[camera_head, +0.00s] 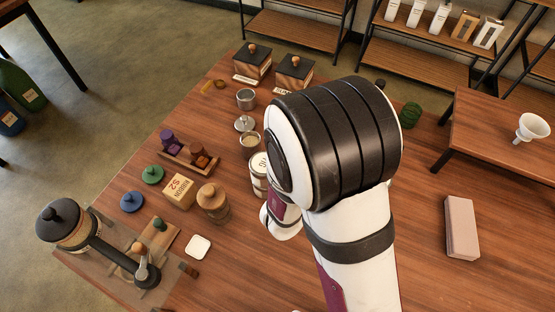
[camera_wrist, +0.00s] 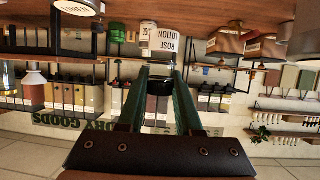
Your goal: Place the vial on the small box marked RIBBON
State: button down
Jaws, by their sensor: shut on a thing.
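The small cardboard box marked RIBBON (camera_head: 179,193) sits on the table left of centre in the head view, its marked face showing and nothing on it. In the wrist view, which is upside down, my gripper (camera_wrist: 161,77) is shut on a vial (camera_wrist: 166,46) with a dark cap and a pale ROSE LOTION label. The green fingers press either side of the cap. In the head view my arm hides the gripper and the vial.
A wooden jar (camera_head: 212,203) stands close right of the box. A small rack with purple and orange bottles (camera_head: 189,158) is behind it. A green lid (camera_head: 152,175) and blue lid (camera_head: 132,202) lie left. A white square (camera_head: 198,246) lies in front. A pink block (camera_head: 461,228) is right.

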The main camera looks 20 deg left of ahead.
notch_tip(320, 180, up, 13)
jog(key=n+g+y, duration=0.6)
jog(key=n+y, duration=0.6)
jog(key=y, duration=0.1)
send_over(178, 186)
notch_tip(178, 186, down, 16)
jog(key=shift+f, duration=0.1)
jog(key=shift+f, duration=0.1)
